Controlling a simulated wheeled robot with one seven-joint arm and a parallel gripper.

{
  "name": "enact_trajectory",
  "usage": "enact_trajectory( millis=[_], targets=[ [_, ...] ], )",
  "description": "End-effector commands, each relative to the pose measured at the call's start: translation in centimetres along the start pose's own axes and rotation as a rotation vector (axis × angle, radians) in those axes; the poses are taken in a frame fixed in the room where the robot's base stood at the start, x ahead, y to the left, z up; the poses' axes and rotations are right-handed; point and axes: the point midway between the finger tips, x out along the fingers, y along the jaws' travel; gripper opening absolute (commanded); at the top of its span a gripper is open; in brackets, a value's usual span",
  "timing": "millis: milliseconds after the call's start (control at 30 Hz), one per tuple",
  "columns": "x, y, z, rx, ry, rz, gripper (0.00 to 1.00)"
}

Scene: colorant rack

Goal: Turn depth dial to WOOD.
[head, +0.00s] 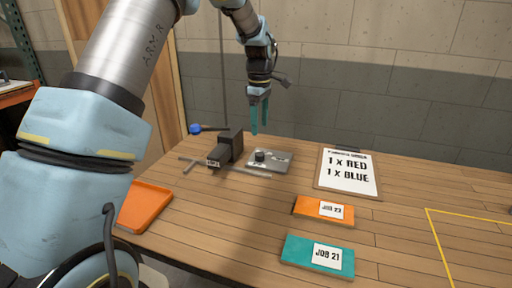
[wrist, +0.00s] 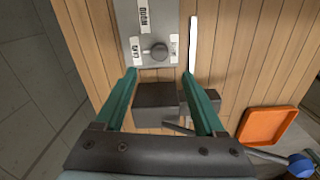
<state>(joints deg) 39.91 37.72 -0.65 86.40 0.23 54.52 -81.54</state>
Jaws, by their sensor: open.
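The depth dial is a dark round knob (head: 260,155) on a grey metal plate (head: 281,157) lying on the table. In the wrist view the knob (wrist: 158,50) sits on the plate (wrist: 172,20) near the top. The WOOD label (wrist: 144,14) is at its far side, the CARD label (wrist: 137,50) at its left, and a third label, hard to read, at its right. A small pointer on the knob seems to face left, toward CARD. My gripper (head: 259,130) points down above the plate, open and empty. Its teal fingers (wrist: 159,74) are apart and clear of the knob.
A black block device (head: 230,143) with metal rods stands just left of the plate. A blue-ended handle (head: 195,128) lies behind it. An orange tray (head: 145,205), a clipboard (head: 348,172), and orange (head: 304,207) and teal (head: 298,249) job blocks are nearby.

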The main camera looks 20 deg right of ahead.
Motion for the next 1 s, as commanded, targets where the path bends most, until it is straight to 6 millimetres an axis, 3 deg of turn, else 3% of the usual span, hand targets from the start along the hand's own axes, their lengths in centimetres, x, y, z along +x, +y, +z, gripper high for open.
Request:
enact_trajectory(
  millis=[167, 600, 800, 1000],
  targets=[
    [1.4, 0.0, 0.0, 0.001, -0.001, -0.003, 0.71],
    [8.9, -0.1, 0.0, 0.001, -0.001, -0.003, 0.71],
    [10.5, 0.0, 0.0, 0.001, 0.0, -0.001, 0.71],
    [10.8, 0.0, 0.0, 0.001, 0.0, 0.001, 0.71]
  ],
)
